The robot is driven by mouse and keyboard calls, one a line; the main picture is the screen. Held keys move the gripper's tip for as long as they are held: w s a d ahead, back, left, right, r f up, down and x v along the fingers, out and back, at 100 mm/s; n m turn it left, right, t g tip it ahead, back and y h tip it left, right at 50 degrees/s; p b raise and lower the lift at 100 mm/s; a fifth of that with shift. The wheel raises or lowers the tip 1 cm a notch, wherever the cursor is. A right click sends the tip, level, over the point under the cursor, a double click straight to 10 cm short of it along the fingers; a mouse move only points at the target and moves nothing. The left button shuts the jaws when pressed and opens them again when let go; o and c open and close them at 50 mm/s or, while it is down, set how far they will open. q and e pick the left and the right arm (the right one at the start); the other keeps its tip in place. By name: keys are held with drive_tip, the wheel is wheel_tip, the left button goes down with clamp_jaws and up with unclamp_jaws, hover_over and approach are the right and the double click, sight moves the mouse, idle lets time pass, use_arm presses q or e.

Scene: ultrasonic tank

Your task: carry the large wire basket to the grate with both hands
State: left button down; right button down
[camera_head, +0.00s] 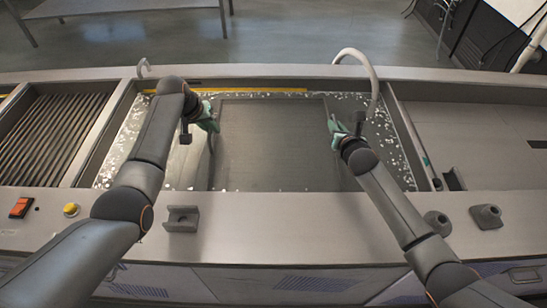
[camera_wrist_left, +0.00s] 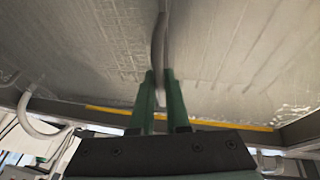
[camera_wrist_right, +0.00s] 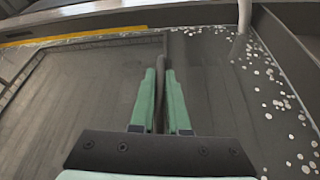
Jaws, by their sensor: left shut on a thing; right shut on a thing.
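The large wire basket (camera_head: 270,145) is a dark, fine-mesh rectangle in the middle of the tank, among pale flecks of liquid. My left gripper (camera_head: 211,122) is shut at its left side; in the left wrist view a thin bar of the basket (camera_wrist_left: 158,45) runs between the fingers (camera_wrist_left: 160,85). My right gripper (camera_head: 334,128) is shut at its right side; the right wrist view shows its fingers (camera_wrist_right: 163,85) around the basket's edge bar. I cannot tell whether the basket clears the tank floor. The grate (camera_head: 50,130) is the slatted bay at the far left.
A divider wall (camera_head: 100,135) stands between the tank and the grate. A curved hose (camera_head: 362,62) arches over the tank's back right. A flat bay (camera_head: 470,130) lies at the right. The front ledge (camera_head: 270,225) carries a red switch (camera_head: 21,207), a yellow button (camera_head: 71,209) and grey brackets.

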use_arm(q)
drive_tip(key=shift+w+r, duration=0.1)
drive_tip(key=shift+r, duration=0.15)
use_arm(e)
drive_tip(key=shift+w+r, duration=0.1)
drive_tip(key=shift+r, duration=0.2)
